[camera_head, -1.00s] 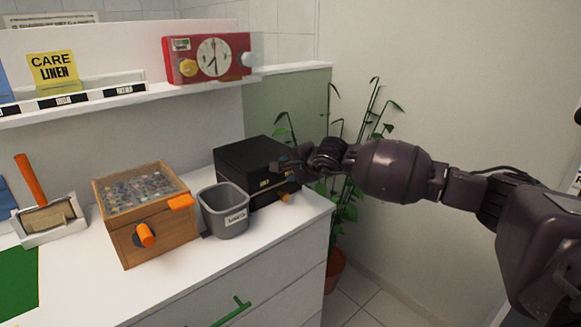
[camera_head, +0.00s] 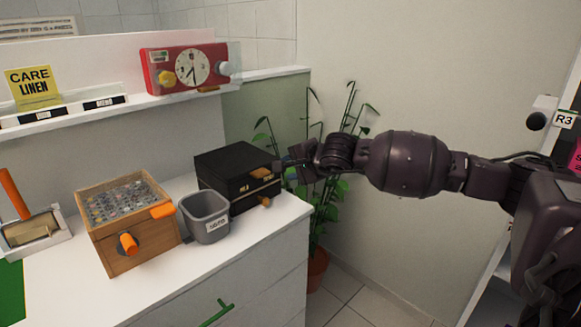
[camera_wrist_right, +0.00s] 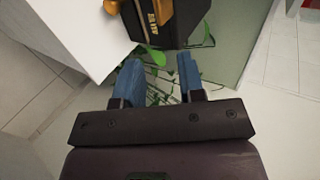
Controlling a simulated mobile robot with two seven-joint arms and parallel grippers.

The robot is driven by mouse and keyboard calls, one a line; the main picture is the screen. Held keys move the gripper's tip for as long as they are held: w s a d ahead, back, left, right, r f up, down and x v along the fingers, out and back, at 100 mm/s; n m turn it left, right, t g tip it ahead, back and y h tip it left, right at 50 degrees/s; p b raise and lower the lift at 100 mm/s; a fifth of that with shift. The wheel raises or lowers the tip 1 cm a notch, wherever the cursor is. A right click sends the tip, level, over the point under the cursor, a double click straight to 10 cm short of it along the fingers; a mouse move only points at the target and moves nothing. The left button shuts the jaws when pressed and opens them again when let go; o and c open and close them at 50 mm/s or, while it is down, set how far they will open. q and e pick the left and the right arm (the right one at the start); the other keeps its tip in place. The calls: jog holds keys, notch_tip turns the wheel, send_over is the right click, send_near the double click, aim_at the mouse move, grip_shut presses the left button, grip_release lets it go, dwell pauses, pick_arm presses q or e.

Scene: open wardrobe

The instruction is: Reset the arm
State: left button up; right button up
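My right arm reaches in from the right in the head view, stretched almost level to the left. Its gripper (camera_head: 291,163) is just right of the black box (camera_head: 232,172), at about the height of its top front edge. In the right wrist view the two blue fingers of the gripper (camera_wrist_right: 161,72) stand apart with nothing held between them. Green leaves show beyond and between them. The black box (camera_wrist_right: 182,22) is ahead of the fingertips. My left gripper is not in view.
On the white cabinet stand a wooden box (camera_head: 150,240) with orange knobs and a grey bin (camera_head: 204,217). A red clock (camera_head: 187,68) sits on the shelf above. A potted plant (camera_head: 318,215) stands right of the cabinet, behind my right arm. Floor shows below the arm.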

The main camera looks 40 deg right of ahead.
jog(key=shift+r, duration=0.1)
dwell(0.4)
jog(key=s+a+r+m+t+y, duration=0.25)
jog(key=a+m+y, duration=0.8)
jog(key=m, duration=0.55)
jog(key=s+a+f+m+t+h+p, duration=0.1)
jog(key=s+f+m+h, duration=0.45)
jog(key=f+m, duration=0.65)
jog(key=s+a+f+m+h+p, duration=0.1)
jog(key=s+f+m+h, duration=0.45)
jog(key=m, duration=1.05)
jog(key=s+a+f+m+g, duration=0.2)
jog(key=s+f+m, duration=0.3)
jog(key=s, duration=0.5)
jog(key=s+a+f+m+g+p, duration=0.1)
jog(key=s+a+f+m+g, duration=0.1)
jog(key=s+f, duration=0.7)
jog(key=s+a+m, duration=0.1)
jog(key=s+m, duration=0.1)
jog(key=shift+f+m, duration=0.4)
